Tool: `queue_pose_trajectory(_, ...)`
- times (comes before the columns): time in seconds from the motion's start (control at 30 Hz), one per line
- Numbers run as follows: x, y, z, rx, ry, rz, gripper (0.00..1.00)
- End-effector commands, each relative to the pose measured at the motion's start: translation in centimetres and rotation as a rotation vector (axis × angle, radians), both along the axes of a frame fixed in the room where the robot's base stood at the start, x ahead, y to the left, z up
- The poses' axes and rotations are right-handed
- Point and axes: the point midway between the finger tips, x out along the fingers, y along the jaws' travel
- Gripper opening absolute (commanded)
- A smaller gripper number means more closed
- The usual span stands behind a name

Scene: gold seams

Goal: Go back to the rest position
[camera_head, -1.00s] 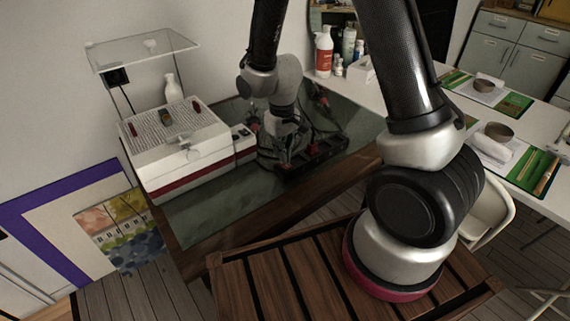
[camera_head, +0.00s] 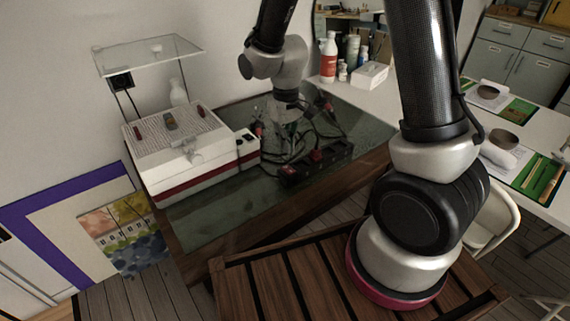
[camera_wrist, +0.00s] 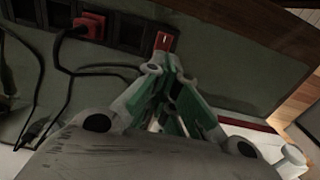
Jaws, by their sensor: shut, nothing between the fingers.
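My gripper (camera_wrist: 170,75) fills the lower middle of the wrist view, its green and grey fingers shut with nothing between them. In the head view my gripper (camera_head: 291,125) hangs below the wrist, above the green-topped table and close to the black power strip (camera_head: 325,163). In the wrist view the power strip (camera_wrist: 130,30) runs along the top, with a red plug (camera_wrist: 88,24) in one socket and a red switch (camera_wrist: 164,41) at its end near the fingertips. Whether the fingers touch the strip cannot be told.
A white machine with a red stripe (camera_head: 180,160) stands left of my gripper, under a clear shelf (camera_head: 150,54). Black cables (camera_head: 325,125) lie around the strip. Bottles (camera_head: 328,60) stand behind. The front of the green tabletop (camera_head: 225,212) is clear.

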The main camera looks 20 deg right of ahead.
Motion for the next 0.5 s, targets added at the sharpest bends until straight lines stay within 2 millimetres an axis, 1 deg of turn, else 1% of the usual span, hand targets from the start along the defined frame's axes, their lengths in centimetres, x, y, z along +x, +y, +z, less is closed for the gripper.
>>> queue_pose_trajectory(0.13,0.0,0.0,0.0,0.0,0.001,0.002,0.0)
queue_pose_trajectory(0.2,-0.5,-0.2,0.0,-0.008,0.021,0.006,0.0)
queue_pose_trajectory(0.27,-1.5,-0.6,-0.1,-0.021,0.056,0.012,0.0)
queue_pose_trajectory(0.33,-3.3,-1.3,-0.1,-0.044,0.115,0.018,0.0)
queue_pose_trajectory(0.37,-4.2,-1.7,0.4,-0.051,0.134,0.022,0.0)
queue_pose_trajectory(0.4,-5.1,-2.2,1.6,-0.055,0.145,0.022,0.0)
queue_pose_trajectory(0.47,-6.2,-3.1,3.3,-0.055,0.148,0.014,0.0)
queue_pose_trajectory(0.5,-6.8,-3.7,4.5,-0.052,0.146,0.007,0.0)
